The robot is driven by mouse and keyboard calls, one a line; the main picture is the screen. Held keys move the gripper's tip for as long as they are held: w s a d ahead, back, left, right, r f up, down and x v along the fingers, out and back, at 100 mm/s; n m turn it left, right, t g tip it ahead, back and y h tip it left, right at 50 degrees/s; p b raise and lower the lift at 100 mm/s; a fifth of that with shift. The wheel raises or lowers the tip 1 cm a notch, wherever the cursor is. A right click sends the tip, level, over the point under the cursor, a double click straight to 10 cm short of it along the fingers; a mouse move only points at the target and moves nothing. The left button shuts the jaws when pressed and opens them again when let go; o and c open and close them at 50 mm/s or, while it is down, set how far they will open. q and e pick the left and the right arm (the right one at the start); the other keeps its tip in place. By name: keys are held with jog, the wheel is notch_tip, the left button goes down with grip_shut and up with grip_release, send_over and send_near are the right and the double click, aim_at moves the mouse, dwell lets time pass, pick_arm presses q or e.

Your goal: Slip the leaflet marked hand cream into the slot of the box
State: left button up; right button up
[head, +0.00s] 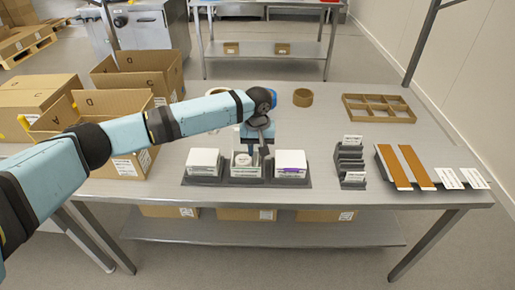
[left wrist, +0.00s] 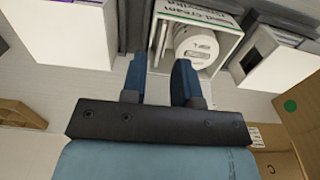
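The middle box (head: 246,174) is white, stands open in a dark holder and has a white round jar (left wrist: 198,46) in it. Green-edged white card with hand cream lettering (left wrist: 186,17) shows along the box's edge beside the jar in the left wrist view; I cannot tell leaflet from box wall there. My left gripper (left wrist: 160,72) is just at this box, its two blue fingers apart, with no leaflet visible clamped between them. In the head view the left gripper (head: 257,140) is above the middle box and partly hides it. My right gripper is out of view.
Similar boxes stand left (head: 204,160) and right (head: 291,162) in dark holders. A dark slotted rack (head: 350,162) holds white leaflets. Orange-brown strips (head: 417,167) and white cards (head: 473,178) lie at right. A divided tray (head: 378,108) is behind; cardboard boxes (head: 115,105) stand left.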

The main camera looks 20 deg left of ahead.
pick_arm(q)
jog(key=shift+r+b, duration=0.45)
jog(key=shift+b, duration=0.35)
notch_tip(320, 180, up, 12)
jog(key=p, duration=0.2)
jog(key=s+d+f+m+h, duration=0.1)
jog(key=s+d+f, duration=0.1)
jog(key=d+f, duration=0.1)
jog(key=s+d+f+m+t+h, duration=0.1)
jog(key=s+d+f, duration=0.1)
jog(key=f, duration=0.4)
jog(key=s+d+f+m+h, duration=0.1)
jog(key=s+d+f, duration=0.1)
jog(key=d+f, duration=0.2)
jog(key=shift+s+d+f+t+h, duration=0.1)
jog(key=shift+s+f+t+h, duration=0.1)
jog(key=shift+f, duration=0.15)
jog(key=shift+s+d+f+t+h, duration=0.1)
jog(key=shift+f+h, duration=0.1)
jog(key=shift+f, duration=0.15)
jog(key=s+f+m+t+h, duration=0.25)
jog(key=s+f+t, duration=0.35)
jog(key=s+f, duration=0.8)
jog(key=s+a+t+y, duration=0.3)
jog(key=s+a, duration=0.5)
jog(key=s, duration=0.5)
jog(key=shift+a, duration=0.3)
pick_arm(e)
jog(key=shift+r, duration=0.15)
